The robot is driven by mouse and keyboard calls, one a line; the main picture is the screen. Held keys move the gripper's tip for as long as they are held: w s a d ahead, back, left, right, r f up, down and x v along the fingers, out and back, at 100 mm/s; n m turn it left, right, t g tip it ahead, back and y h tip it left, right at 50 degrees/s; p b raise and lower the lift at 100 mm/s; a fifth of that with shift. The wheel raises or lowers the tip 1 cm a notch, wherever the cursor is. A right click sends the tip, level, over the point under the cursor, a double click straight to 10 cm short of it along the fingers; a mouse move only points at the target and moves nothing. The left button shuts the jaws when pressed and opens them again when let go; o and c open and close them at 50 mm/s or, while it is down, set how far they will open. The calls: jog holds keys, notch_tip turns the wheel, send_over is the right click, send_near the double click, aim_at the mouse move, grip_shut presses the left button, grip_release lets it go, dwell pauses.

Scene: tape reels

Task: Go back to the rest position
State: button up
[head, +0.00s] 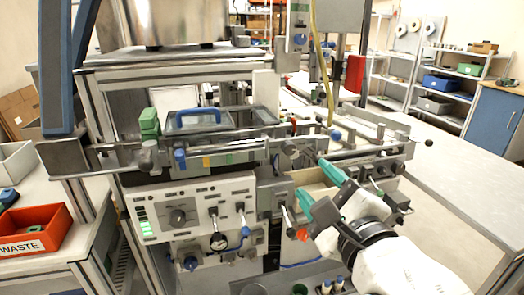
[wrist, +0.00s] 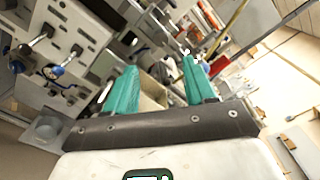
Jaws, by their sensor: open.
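My gripper (head: 318,190) is at the lower right of centre in the head view, held in front of the machine (head: 190,208). Its two green fingers are spread apart with nothing between them. In the wrist view the open fingers (wrist: 158,88) point towards the machine's front, and a pale tray-like part (wrist: 152,95) shows behind the gap. The picture does not show clearly whether the fingers touch any machine part.
Levers and knobs (head: 240,215) stick out of the control panel near my gripper. A red WASTE bin (head: 38,232) sits on the left bench. A pale worktop (head: 470,175) extends at right. Shelves (head: 455,85) stand at the back right.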

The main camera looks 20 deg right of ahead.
jog(key=s+d+f+n+g+h+p, duration=0.1)
jog(key=s+d+f+n+g+p, duration=0.15)
jog(key=s+f+n+g, duration=0.6)
jog(key=w+d+f+n+g+p, duration=0.15)
jog(key=d+f+n, duration=0.3)
jog(key=f, duration=0.85)
jog(key=s+f+n+g+p, duration=0.1)
jog(key=s+f+n+g, duration=0.2)
jog(key=s, duration=0.7)
jog(key=s+f+n+g+p, duration=0.2)
jog(key=s+f+n+g, duration=0.2)
jog(key=s+f+n, duration=0.4)
jog(key=shift+s+d+f+n+y, duration=0.3)
jog(key=shift+s+d+f+y, duration=0.1)
jog(key=shift+s+f, duration=0.5)
